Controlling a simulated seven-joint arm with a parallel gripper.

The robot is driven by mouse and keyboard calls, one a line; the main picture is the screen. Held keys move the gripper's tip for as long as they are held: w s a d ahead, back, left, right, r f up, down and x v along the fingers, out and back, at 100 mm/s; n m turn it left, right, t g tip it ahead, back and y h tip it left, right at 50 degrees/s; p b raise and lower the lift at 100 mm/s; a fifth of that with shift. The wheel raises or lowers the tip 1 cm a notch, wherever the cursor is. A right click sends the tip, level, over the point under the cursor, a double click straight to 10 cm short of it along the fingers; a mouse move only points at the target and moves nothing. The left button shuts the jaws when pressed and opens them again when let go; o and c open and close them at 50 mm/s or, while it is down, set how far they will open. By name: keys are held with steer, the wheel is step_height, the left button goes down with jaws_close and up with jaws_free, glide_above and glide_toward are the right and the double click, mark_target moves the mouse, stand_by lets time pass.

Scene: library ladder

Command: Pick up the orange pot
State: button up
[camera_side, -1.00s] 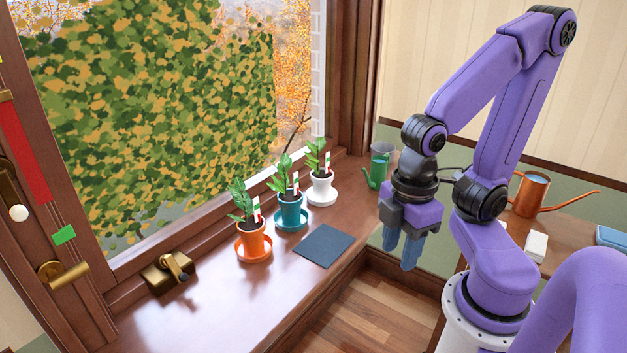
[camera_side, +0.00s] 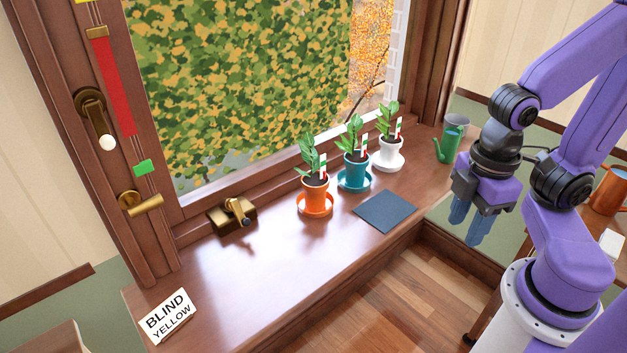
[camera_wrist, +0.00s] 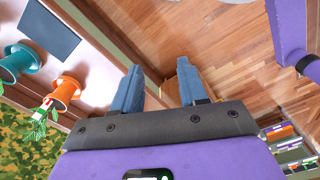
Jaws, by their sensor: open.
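The orange pot (camera_side: 315,198) stands upright on an orange saucer (camera_side: 302,211) on the windowsill, with a green plant and a red-white-green tag in it. In the wrist view the orange pot (camera_wrist: 67,87) is at the left, apart from the fingers. My gripper (camera_side: 466,225) is open and empty, to the right of the pot and past the sill's front edge. In the wrist view my gripper (camera_wrist: 158,88) shows two blue fingers spread apart over the wooden floor.
A teal pot (camera_side: 356,174) and a white pot (camera_side: 389,154) stand behind the orange pot. A dark mat (camera_side: 385,211) lies to its right, a brass window latch (camera_side: 235,213) to its left. A green watering can (camera_side: 448,145) is at the sill's far end. The front left sill is mostly clear.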

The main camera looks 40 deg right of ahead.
mark_target(315, 180)
stand_by(0.3)
steer(key=o, duration=1.1)
steer(key=w+f+n+t+h, duration=0.35)
steer(key=w+h, duration=0.25)
steer(key=w, duration=0.3)
steer(key=w+f+n+t+h, duration=0.2)
steer(key=w+f+n+h, duration=0.15)
steer(key=w+h, duration=0.4)
steer(key=w+a+f+n+t+y, duration=0.1)
steer(key=w+a+f+n+t, duration=0.1)
steer(key=w+f+n+t, duration=0.1)
steer(key=w+a+f+n+t+y, duration=0.1)
steer(key=w+a+f+n+t, duration=0.1)
steer(key=w+f+n+t, duration=0.1)
steer(key=w+a+f+n+t+y, duration=0.1)
steer(key=w+a+f+n+t, duration=0.1)
steer(key=w+f+n+t, duration=0.1)
steer(key=shift+w+a+f+n, duration=0.2)
steer(key=shift+w+f+n, duration=0.1)
steer(key=shift+w+f, duration=0.4)
steer(key=shift+w+d+f, duration=0.1)
steer(key=shift+w, duration=0.05)
steer(key=x, duration=1.7)
